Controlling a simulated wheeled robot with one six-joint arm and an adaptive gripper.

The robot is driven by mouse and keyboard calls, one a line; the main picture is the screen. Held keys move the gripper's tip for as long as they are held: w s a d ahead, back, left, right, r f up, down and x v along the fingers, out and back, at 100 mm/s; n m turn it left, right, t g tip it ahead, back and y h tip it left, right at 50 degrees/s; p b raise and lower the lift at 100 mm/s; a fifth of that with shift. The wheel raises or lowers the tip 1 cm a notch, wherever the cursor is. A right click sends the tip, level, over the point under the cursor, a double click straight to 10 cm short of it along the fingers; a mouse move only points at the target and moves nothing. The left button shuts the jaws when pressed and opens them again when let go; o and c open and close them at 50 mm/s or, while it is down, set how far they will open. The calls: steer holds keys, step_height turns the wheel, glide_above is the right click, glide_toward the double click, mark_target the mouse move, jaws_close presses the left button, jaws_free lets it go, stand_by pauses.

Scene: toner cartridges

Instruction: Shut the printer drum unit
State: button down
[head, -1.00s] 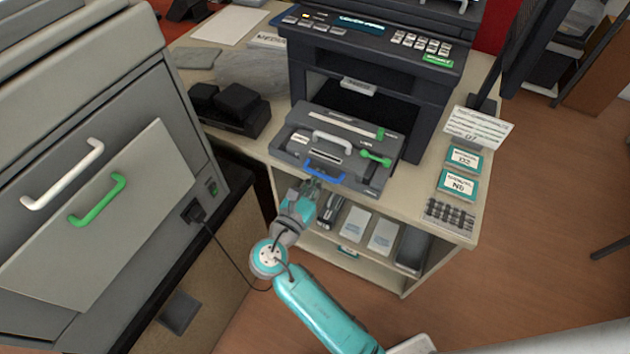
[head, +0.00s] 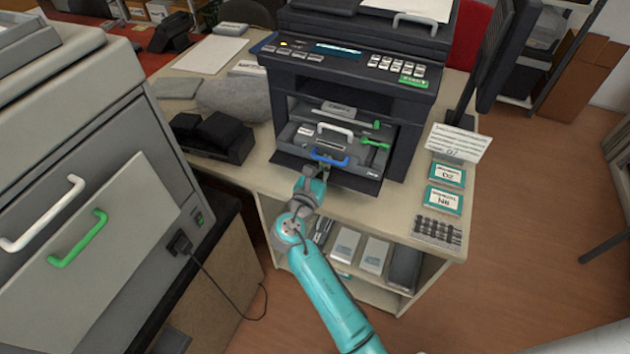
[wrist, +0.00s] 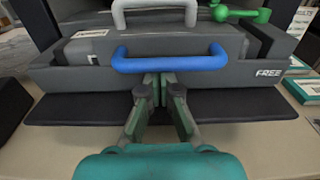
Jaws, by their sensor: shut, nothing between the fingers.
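The drum unit (head: 305,146) is a dark grey drawer in the front of the black printer (head: 352,75). It sits mostly inside the printer, with its front part still showing above the lowered front flap (head: 352,182). It has a blue handle (head: 328,159), a white handle and a green lever (head: 375,144). My gripper (wrist: 163,78) is shut and empty. Its fingertips are at the drum unit's front face, just below the blue handle, which also shows in the wrist view (wrist: 170,64). They look pressed against the face, but contact is partly hidden.
A black phone-like device (head: 210,138) stands left of the printer. Teal-edged boxes (head: 446,174) and a paper sign (head: 455,143) are on the right of the desk (head: 400,215). A large grey machine (head: 90,170) stands at the left. Shelves below hold boxes.

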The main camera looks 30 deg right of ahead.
steer(key=shift+x, duration=2.7)
